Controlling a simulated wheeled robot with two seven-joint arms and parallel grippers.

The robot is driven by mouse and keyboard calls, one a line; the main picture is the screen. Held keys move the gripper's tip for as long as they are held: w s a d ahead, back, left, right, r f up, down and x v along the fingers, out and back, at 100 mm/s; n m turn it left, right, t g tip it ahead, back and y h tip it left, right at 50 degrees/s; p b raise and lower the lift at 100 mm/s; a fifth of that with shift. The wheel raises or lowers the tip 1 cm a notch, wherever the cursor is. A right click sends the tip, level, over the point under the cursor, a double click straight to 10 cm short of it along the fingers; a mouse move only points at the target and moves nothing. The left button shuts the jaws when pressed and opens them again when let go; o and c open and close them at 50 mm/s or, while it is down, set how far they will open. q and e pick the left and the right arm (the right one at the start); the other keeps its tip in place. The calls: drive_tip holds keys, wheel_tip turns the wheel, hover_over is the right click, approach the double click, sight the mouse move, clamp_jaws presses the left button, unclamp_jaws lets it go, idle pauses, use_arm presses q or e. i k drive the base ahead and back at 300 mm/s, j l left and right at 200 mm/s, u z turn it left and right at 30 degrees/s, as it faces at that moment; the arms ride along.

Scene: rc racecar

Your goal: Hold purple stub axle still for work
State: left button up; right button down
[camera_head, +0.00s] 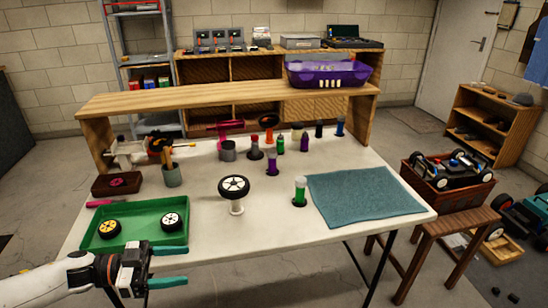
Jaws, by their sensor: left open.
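My left gripper (169,265) is at the lower left, in front of the table's near edge. Its two green-tipped fingers are apart and point right, with nothing between them. The green tray (165,238) lies just beyond it and holds a yellow-hubbed wheel (109,228) and a white-hubbed wheel (171,220). I cannot make out a purple stub axle for certain. A black wheel (234,187) sits on a small white stand (236,207) near the table's middle. My right gripper is not in view.
A teal mat (365,196) covers the table's right side. Several bottles stand mid-table, including a green-filled one (299,191) and a purple one (272,162). A vise (133,155), a cup of tools (172,176) and a brown box (117,184) are at left. A wooden shelf (230,99) spans the back.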

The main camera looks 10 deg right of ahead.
sight(272, 153)
drive_tip(key=i+l, duration=0.35)
drive_tip(key=i, duration=0.2)
drive_tip(key=i+l, duration=0.35)
drive_tip(key=i, duration=0.15)
drive_tip(key=i+l, duration=0.3)
drive_tip(key=i, duration=0.25)
